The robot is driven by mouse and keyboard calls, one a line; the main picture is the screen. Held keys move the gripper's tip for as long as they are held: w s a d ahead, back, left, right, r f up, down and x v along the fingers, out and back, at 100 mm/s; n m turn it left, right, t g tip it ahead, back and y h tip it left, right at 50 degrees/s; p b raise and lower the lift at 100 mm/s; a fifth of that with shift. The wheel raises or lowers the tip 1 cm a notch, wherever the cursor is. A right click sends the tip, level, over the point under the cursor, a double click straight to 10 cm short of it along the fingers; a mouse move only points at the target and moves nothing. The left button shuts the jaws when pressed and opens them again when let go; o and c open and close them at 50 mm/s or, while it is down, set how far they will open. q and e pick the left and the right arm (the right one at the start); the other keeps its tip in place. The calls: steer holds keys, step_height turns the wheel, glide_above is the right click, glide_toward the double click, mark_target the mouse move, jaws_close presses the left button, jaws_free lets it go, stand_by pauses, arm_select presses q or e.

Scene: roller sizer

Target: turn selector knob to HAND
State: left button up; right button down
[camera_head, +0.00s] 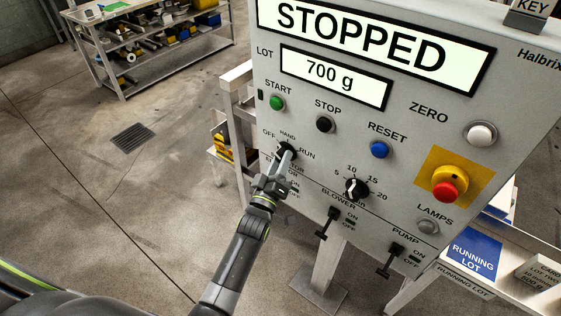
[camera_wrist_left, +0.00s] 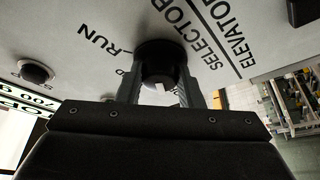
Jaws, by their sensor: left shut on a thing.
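The black selector knob (camera_head: 286,148) sits on the grey control panel, with OFF, HAND and RUN printed around its upper side. My left gripper (camera_head: 283,163) reaches it from below, shut on the knob. In the left wrist view the two fingers of the gripper (camera_wrist_left: 161,88) stand on either side of the round knob (camera_wrist_left: 160,56), with RUN and SELECTOR lettering beside it. The fingers partly cover the knob, and I cannot tell which label its pointer faces. The display (camera_head: 360,40) reads STOPPED. My right gripper is out of view.
Close by are the green START button (camera_head: 277,102), black STOP button (camera_head: 325,124), numbered dial (camera_head: 356,188) and blower switch (camera_head: 328,223). A red emergency button (camera_head: 449,186) is further right. A shelf cart (camera_head: 150,45) stands behind left. Floor left of the panel is open.

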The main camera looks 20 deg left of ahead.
arm_select(q)
steer(key=shift+m, duration=0.3)
steer(key=m+h, duration=0.1)
steer(key=m, duration=0.1)
steer(key=m+h, duration=0.1)
steer(key=m, duration=0.2)
steer(key=m+h, duration=0.2)
steer(key=shift+w+a+f+m+t, duration=0.1)
steer(key=shift+a+f+m+t, duration=0.1)
steer(key=shift+a+m+t, duration=0.15)
steer(key=m+h, duration=0.2)
steer(key=m, duration=0.2)
steer(key=m+g+h, duration=0.1)
steer(key=m+h, duration=0.1)
steer(key=m, duration=0.2)
steer(key=shift+g, duration=0.25)
steer(key=shift+a+m, duration=0.1)
steer(key=shift+m, duration=0.15)
steer(key=o, duration=1)
steer(key=shift+c, duration=0.2)
